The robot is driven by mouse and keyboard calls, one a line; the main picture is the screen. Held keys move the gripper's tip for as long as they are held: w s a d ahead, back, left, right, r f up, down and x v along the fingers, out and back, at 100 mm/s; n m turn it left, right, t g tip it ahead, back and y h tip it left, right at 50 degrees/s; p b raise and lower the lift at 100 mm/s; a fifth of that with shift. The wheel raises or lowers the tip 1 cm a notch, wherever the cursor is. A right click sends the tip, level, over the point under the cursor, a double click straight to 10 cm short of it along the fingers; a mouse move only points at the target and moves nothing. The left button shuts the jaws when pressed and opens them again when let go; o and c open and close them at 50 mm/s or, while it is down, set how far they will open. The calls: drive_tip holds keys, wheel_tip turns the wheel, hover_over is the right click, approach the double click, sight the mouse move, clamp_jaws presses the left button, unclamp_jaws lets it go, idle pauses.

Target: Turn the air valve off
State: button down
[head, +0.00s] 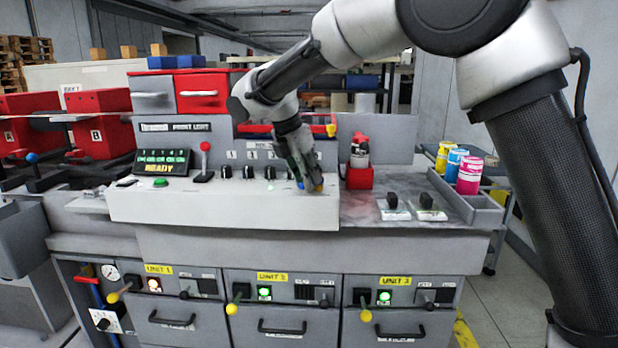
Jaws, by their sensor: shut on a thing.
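A red lever handle (86,281) sits at the lower left on an upright blue pipe (96,296), beside a round pressure gauge (110,272). It looks like the air valve. The handle lies nearly level, across the pipe. My gripper (309,187) is far from it, up and to the right, pointing down at the right part of the grey console (190,205). Its fingers are shut on a small control there, mostly hidden by the fingers.
Black knobs (248,172) and a red-topped lever (204,160) stand left of my gripper. A red holder (359,177) with a bottle is close on its right. Yellow-tipped levers (232,308) stick out below the console.

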drive_tip(key=m, duration=0.1)
drive_tip(key=w+m+g, duration=0.1)
drive_tip(key=m, duration=0.2)
drive_tip(key=shift+w+a+m+g+h, duration=0.2)
drive_tip(key=shift+a+m+g+h, duration=0.1)
drive_tip(key=shift+a+h, duration=0.1)
drive_tip(key=shift+w+a+m+g, duration=0.1)
drive_tip(key=shift+w+m+g, duration=0.3)
drive_tip(key=shift+m, duration=0.7)
drive_tip(key=shift+w+m+g, duration=0.3)
drive_tip(key=shift+m+g, duration=0.1)
drive_tip(key=shift+m, duration=0.7)
drive_tip(key=c, duration=1.4)
unclamp_jaws()
drive_tip(key=shift+o, duration=0.2)
drive_tip(key=shift+r, duration=0.15)
drive_tip(key=v, duration=0.7)
drive_tip(key=shift+a, duration=0.2)
drive_tip(key=shift+w+r, duration=0.1)
